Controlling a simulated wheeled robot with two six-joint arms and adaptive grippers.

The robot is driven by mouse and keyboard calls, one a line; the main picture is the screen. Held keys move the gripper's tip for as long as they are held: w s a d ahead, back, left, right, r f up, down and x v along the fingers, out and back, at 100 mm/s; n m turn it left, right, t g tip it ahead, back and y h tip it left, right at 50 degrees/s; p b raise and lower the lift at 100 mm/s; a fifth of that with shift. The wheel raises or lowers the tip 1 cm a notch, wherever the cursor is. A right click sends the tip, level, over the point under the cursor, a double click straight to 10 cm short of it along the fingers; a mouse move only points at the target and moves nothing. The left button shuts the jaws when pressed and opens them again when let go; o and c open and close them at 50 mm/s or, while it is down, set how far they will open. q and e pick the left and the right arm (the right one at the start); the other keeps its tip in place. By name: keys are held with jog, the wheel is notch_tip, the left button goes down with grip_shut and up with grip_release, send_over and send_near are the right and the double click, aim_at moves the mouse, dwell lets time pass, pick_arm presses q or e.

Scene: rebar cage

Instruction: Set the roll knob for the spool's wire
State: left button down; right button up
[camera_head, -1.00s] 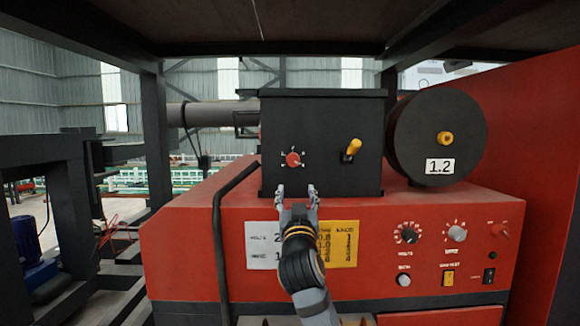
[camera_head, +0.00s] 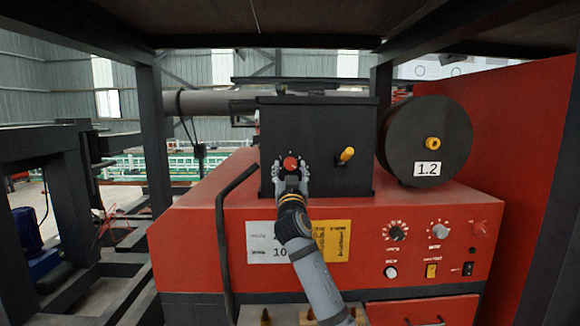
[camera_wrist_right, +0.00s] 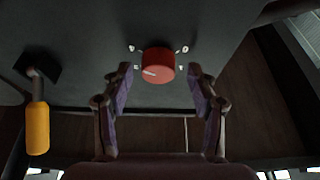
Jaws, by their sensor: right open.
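The red roll knob (camera_head: 290,162) is on the front of the black feeder box (camera_head: 325,120). In the right wrist view the knob (camera_wrist_right: 158,65) shows a white pointer mark and small white marks around it. My right gripper (camera_head: 291,168) is open, with its fingers on either side of the knob; in the wrist view the fingertips (camera_wrist_right: 160,85) stand apart from it with a gap on each side. The spool (camera_head: 428,140) is black with a yellow hub and a white label reading 1.2. My left gripper is not in view.
A yellow lever (camera_head: 346,155) sticks out of the box to the right of the knob. A bent black bar (camera_head: 222,235) stands at left. The red machine's panel (camera_head: 440,250) has several knobs and switches. A dark frame post (camera_head: 153,140) stands at the left.

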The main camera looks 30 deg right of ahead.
jog(key=shift+d+f, duration=0.1)
jog(key=shift+c, duration=1.1)
jog(key=shift+w+d, duration=0.1)
jog(key=shift+d, duration=0.05)
jog(key=c, duration=1)
jog(key=shift+o, duration=0.2)
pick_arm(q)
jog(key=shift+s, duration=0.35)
pick_arm(e)
jog(key=shift+n, duration=0.3)
